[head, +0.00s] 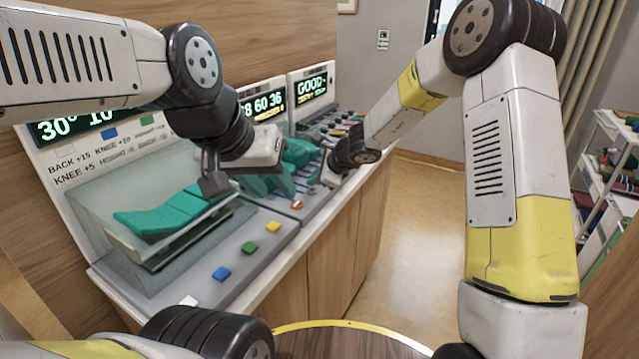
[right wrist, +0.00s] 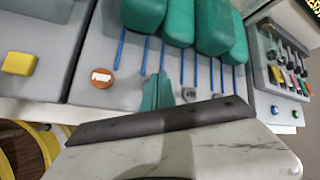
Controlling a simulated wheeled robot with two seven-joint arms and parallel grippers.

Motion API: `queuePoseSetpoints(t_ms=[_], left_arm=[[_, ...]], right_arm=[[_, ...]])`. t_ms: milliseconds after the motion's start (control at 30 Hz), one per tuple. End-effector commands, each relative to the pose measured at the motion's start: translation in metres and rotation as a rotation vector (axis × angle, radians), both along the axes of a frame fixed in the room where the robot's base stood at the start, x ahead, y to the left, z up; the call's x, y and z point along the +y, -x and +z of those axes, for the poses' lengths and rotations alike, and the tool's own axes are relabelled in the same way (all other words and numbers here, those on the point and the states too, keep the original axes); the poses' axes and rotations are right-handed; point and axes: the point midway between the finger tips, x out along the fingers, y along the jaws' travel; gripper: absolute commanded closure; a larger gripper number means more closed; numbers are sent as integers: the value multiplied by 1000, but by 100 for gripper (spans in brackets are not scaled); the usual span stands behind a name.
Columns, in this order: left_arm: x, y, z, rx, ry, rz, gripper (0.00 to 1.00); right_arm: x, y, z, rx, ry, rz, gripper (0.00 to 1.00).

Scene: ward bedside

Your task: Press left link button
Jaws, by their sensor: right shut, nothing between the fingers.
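No button in view carries a readable "link" label, so I cannot tell which one is the left link button. On the near panel are blue (head: 221,273), green (head: 250,248) and yellow (head: 273,227) square buttons. A round orange button marked PUMP (right wrist: 100,77) is beside blue slider tracks in the right wrist view. My right gripper (head: 330,174) is shut and empty over the middle panel. My left gripper (head: 213,184) is over the near glass case; its finger opening is unclear.
A clear case (head: 100,222) with a teal bed model stands on the near panel. Teal cushions (head: 298,152) rise beside my right gripper. Lit displays (head: 262,105) line the back. Floor (head: 425,215) is open right of the cabinet; a shelf cart (head: 610,150) stands far right.

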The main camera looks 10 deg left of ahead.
Motion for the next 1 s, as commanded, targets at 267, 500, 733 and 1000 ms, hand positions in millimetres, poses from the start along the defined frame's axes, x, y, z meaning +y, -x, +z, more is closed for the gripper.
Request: queuePoseSetpoints(t_ms=[267, 500, 733, 1000], left_arm=[[0, 0, 0, 0, 0, 0, 64], [0, 0, 0, 0, 0, 0, 64], [0, 0, 0, 0, 0, 0, 64], [0, 0, 0, 0, 0, 0, 64]], right_arm=[[0, 0, 0, 0, 0, 0, 100], [0, 0, 0, 0, 0, 0, 100], [0, 0, -6, 2, -1, -1, 100], [0, 0, -8, 0, 0, 0, 100]])
